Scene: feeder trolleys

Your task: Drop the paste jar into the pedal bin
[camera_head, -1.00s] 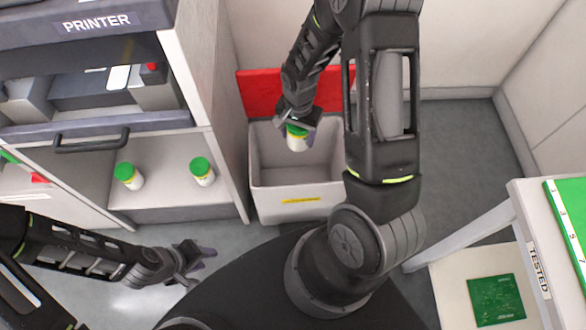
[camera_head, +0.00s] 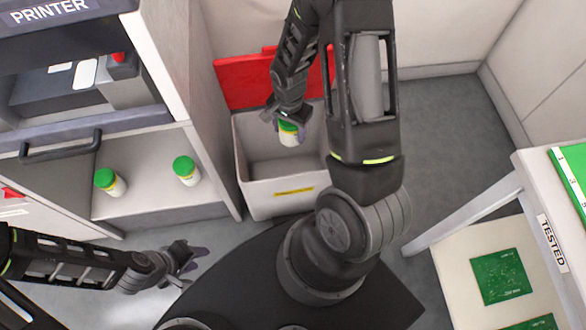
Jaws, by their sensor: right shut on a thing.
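The paste jar (camera_head: 288,136) is white with a green lid. My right gripper (camera_head: 285,118) points down and is shut on it near the lid. The jar hangs upright over the opening of the pedal bin (camera_head: 285,200), a grey-white box with a yellow label on its front. The bin's red lid (camera_head: 238,84) stands raised at the back. Whether the jar is above or below the rim is hard to tell. My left gripper (camera_head: 190,258) is at the lower left, apart from the jar and bin, with its fingers apart and nothing between them.
Two similar green-lidded jars, one left (camera_head: 109,182) and one right (camera_head: 186,171), stand on a shelf under the printer cabinet (camera_head: 150,70). A white table (camera_head: 535,180) marked TESTED, with a green board (camera_head: 498,277) on its lower shelf, is at right. Grey floor between is clear.

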